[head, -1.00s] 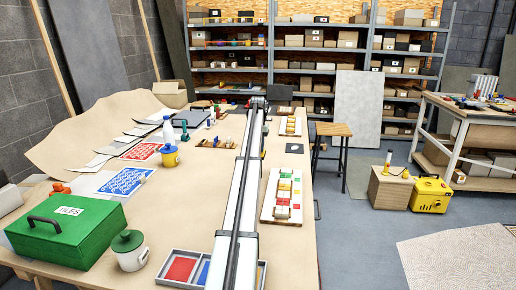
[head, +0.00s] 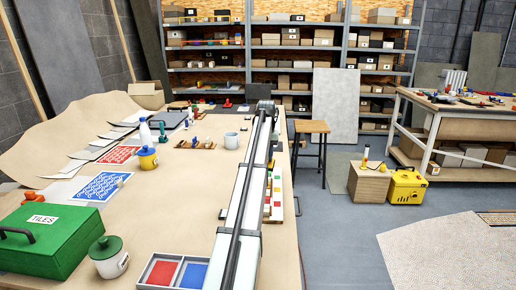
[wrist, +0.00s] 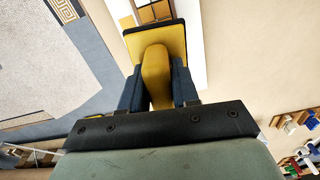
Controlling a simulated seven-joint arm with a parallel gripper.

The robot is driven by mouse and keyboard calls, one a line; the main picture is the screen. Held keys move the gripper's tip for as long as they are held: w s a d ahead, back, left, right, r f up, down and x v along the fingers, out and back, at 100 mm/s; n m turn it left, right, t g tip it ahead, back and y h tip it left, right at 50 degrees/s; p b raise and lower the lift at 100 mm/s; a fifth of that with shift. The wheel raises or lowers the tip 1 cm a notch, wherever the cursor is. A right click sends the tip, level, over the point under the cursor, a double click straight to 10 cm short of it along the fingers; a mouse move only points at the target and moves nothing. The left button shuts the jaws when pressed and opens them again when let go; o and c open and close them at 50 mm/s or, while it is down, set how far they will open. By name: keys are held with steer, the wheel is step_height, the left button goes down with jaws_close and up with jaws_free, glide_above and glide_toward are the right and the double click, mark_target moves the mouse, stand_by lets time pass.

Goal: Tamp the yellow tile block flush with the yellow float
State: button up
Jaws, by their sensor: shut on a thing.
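My gripper (wrist: 158,88) is shut on the raised handle of the yellow float (wrist: 172,34), with a dark blue finger on each side. The float is a flat yellow plate with a dark edge. Beyond it in the wrist view is part of a white panel (wrist: 196,52) with brown and orange-yellow tiles (wrist: 152,12). The float covers the rest. In the head view the tile panel (head: 277,200) lies at the table's right edge, partly behind my arm. I cannot single out the yellow tile block or tell its height. The gripper is hidden in the head view.
A green TILES box (head: 55,240), a lidded pot (head: 108,262) and a tray with red and blue compartments (head: 142,280) stand at the near left. The table middle is mostly clear.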

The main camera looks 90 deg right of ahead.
steer(key=a, duration=0.3)
steer(key=shift+w+f+n, duration=0.15)
steer(key=shift+f+n, duration=0.15)
steer(key=shift+d+f+n, duration=0.1)
steer(key=shift+f+n, duration=0.05)
steer(key=shift+n, duration=0.15)
steer(key=shift+f, duration=2.85)
steer(key=shift+f, duration=0.85)
steer(key=shift+r, duration=3.6)
steer(key=shift+w, duration=0.1)
